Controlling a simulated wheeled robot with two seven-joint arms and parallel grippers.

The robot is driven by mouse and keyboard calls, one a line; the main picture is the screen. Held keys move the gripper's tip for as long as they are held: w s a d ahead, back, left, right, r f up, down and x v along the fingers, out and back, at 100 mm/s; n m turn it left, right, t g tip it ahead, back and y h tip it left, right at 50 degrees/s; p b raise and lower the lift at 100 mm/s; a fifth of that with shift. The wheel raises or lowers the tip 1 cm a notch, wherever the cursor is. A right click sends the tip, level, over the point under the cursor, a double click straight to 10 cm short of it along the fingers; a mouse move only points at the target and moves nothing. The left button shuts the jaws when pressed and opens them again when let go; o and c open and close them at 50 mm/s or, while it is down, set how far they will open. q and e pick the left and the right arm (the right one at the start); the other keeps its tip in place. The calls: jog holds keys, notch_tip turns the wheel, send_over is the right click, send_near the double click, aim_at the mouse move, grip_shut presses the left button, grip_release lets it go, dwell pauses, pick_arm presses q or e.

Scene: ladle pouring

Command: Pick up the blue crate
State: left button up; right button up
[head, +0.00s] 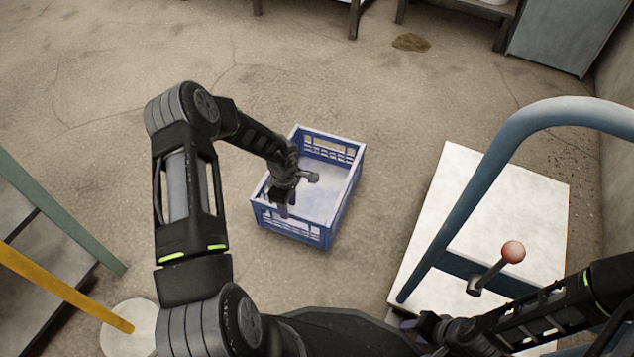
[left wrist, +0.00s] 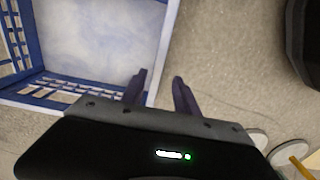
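The blue crate (head: 343,203) stands upright on the concrete floor in the middle of the head view. It has slotted side walls and a pale bottom, and looks empty. My left gripper (head: 283,196) is over the crate's near left part in the head view. In the left wrist view the two fingers (left wrist: 158,92) are apart, with a rim of the crate (left wrist: 70,88) showing between them. I cannot tell whether they touch it. My right gripper (head: 432,325) is low near the cart, away from the crate; its fingers are too dark to read.
A white platform cart (head: 452,190) with a blue tubular handle (head: 490,160) stands to the right of the crate. A red-knobbed lever (head: 512,252) is beside the handle. Green and yellow rails (head: 60,285) are at the left. Open floor lies around the crate.

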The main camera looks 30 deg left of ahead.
aim_at(290, 218)
pick_arm(q)
jog(key=shift+w, duration=0.1)
notch_tip(290, 218, down, 2)
jog(key=shift+f+b, duration=0.25)
jog(key=shift+b, duration=0.4)
notch_tip(290, 218, down, 5)
jog(key=b, duration=0.3)
jog(key=shift+f+b, duration=0.2)
jog(key=shift+b, duration=0.2)
jog(key=shift+a, duration=0.1)
jog(key=shift+c, duration=0.6)
